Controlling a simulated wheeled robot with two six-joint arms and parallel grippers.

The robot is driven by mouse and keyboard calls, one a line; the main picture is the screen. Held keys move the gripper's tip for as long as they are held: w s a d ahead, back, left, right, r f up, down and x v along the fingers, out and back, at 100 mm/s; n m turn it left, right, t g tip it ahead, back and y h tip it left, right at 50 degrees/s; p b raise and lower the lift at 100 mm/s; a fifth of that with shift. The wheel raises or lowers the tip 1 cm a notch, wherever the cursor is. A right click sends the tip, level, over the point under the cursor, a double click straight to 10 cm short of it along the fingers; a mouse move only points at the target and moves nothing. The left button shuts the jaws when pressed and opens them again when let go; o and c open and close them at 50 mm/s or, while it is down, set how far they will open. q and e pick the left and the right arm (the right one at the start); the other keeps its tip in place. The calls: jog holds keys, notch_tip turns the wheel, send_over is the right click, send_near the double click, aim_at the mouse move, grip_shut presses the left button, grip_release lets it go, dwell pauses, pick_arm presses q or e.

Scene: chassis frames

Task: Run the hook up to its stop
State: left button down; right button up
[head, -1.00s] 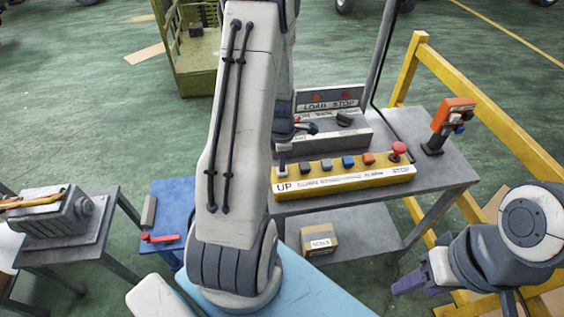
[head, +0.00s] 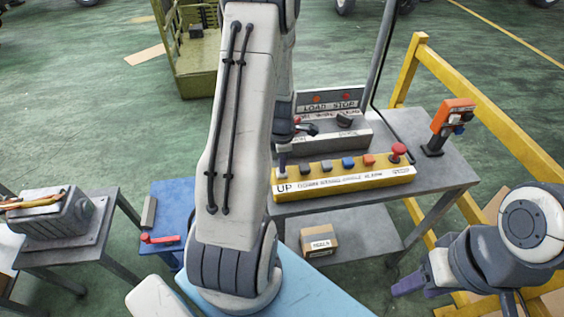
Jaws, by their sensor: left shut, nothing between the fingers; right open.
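A yellow control box (head: 345,183) lies on the grey metal table, with a row of buttons along its top. "UP" is printed at its left end, and a red mushroom button (head: 398,150) stands at its right end. My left gripper (head: 283,166) is shut and empty, pointing down at the box's left end above the UP label. Its tips hide the button there, so I cannot tell whether they touch or press it. My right gripper (head: 415,281) is open and empty at the lower right, away from the table. No hook is in view.
Behind the box stands a grey console (head: 340,125) with a "LOAD STOP" panel (head: 330,103) and two red lamps. An orange pendant (head: 455,115) stands at the table's right. A yellow rail (head: 490,120) runs along the right. A cardboard box (head: 318,243) sits on the lower shelf.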

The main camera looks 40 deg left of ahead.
pick_arm(q)
jog(key=shift+s+d+f+p, duration=0.15)
jog(key=shift+s+d+p, duration=0.1)
jog(key=shift+s+p, duration=0.25)
jog(key=r+p, duration=0.4)
jog(key=r, duration=0.1)
jog(key=shift+w+a+r, duration=0.15)
jog(key=shift+w+r, duration=0.05)
jog(key=shift+w, duration=0.1)
jog(key=shift+w+r+b, duration=0.15)
jog(key=shift+r+b, duration=0.3)
jog(key=shift+b, duration=0.4)
notch_tip(320, 180, up, 8)
jog(key=b, duration=0.1)
jog(key=shift+a, duration=0.1)
